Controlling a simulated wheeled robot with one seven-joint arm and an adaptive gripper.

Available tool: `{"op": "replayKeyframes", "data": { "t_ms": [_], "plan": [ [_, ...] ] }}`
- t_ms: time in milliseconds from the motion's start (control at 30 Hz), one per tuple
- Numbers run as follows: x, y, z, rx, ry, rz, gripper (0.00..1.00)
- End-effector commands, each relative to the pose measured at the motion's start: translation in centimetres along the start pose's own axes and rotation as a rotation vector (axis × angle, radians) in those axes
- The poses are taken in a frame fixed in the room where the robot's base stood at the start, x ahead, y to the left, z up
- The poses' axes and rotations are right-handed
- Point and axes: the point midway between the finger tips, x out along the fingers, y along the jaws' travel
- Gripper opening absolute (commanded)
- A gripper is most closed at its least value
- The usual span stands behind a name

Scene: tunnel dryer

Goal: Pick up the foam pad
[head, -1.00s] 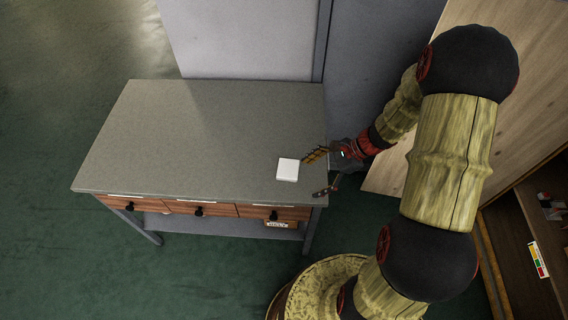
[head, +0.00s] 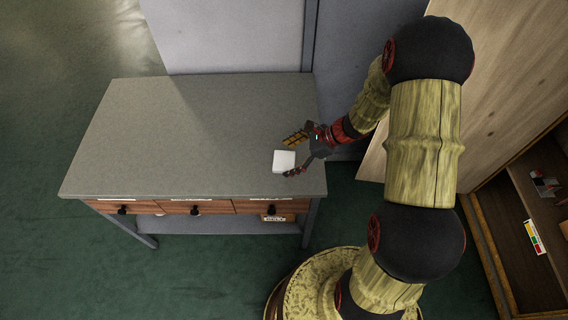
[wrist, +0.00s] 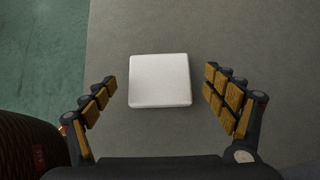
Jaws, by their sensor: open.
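The foam pad (head: 284,161) is a small white square lying flat on the grey tabletop near its right front corner. In the wrist view the pad (wrist: 160,80) lies between and a little beyond the two fingers. My gripper (head: 292,155) is open, its fingers on either side of the pad in the head view. In the wrist view the gripper (wrist: 164,101) shows clear gaps between each finger and the pad, and holds nothing. How high the fingers are above the tabletop is hard to tell.
The grey table (head: 190,125) is otherwise bare and has drawers (head: 165,207) with black knobs along its front. A grey wall panel (head: 225,35) stands behind it. A wooden cabinet (head: 515,225) with open shelves stands at the right.

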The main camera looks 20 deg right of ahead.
Motion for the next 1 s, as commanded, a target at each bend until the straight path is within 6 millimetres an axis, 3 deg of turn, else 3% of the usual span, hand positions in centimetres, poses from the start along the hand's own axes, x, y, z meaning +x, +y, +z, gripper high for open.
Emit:
{"op": "replayKeyframes", "data": {
  "t_ms": [100,300,900,1000],
  "plan": [
    [0.99,-0.01,0.00,-0.001,0.000,0.000,0.86],
    [0.90,-0.03,0.07,-0.001,0.000,-0.001,0.85],
    [0.90,0.01,0.05,-0.001,0.000,0.000,0.51],
    [0.90,0.01,0.05,-0.001,0.000,0.000,0.51]
  ]
}}
